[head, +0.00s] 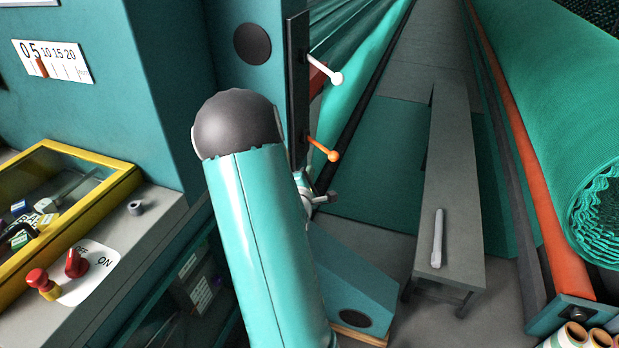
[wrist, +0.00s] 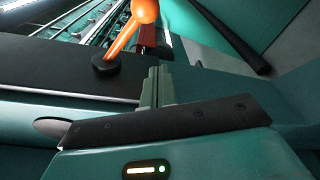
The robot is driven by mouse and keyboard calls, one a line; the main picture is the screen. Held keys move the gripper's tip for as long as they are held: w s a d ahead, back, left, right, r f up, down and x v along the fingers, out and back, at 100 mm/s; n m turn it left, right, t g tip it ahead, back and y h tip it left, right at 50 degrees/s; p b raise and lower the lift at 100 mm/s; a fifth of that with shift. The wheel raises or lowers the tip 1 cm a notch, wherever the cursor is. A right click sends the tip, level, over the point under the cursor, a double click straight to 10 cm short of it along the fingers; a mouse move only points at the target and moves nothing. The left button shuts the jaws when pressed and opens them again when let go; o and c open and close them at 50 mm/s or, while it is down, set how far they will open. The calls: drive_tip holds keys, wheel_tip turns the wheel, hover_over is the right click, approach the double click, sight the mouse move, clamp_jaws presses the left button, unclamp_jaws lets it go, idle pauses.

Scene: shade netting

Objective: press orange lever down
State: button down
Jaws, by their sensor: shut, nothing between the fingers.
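The orange lever (head: 325,151) sticks out from a dark upright plate (head: 297,90) on the teal machine, its ball end pointing right and slightly down in the head view. In the wrist view the orange lever (wrist: 128,30) rises from a round black base, its ball cut by the top edge. My gripper (wrist: 158,72) is shut and empty, its grey-green fingers together beside the lever. The fingertips appear apart from it, below and to the right of its rod in that view. In the head view my arm hides most of the gripper.
A white-knobbed lever (head: 325,72) sits higher on the same plate. A grey bench (head: 452,190) with a white rod (head: 437,238) stands to the right, beside a large green netting roll (head: 570,110). A yellow-framed case (head: 100,163) and red knobs (head: 75,263) are at left.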

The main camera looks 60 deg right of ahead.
sight(322, 149)
drive_tip(key=d, duration=0.1)
drive_tip(key=s+d+r, duration=0.1)
drive_tip(key=d, duration=0.3)
drive_tip(key=shift+s+d+r, duration=0.1)
drive_tip(key=shift+s+r, duration=0.05)
drive_tip(key=shift+s, duration=0.25)
drive_tip(key=shift+r, duration=0.1)
drive_tip(key=shift+s+r, duration=0.1)
drive_tip(key=shift+s, duration=0.1)
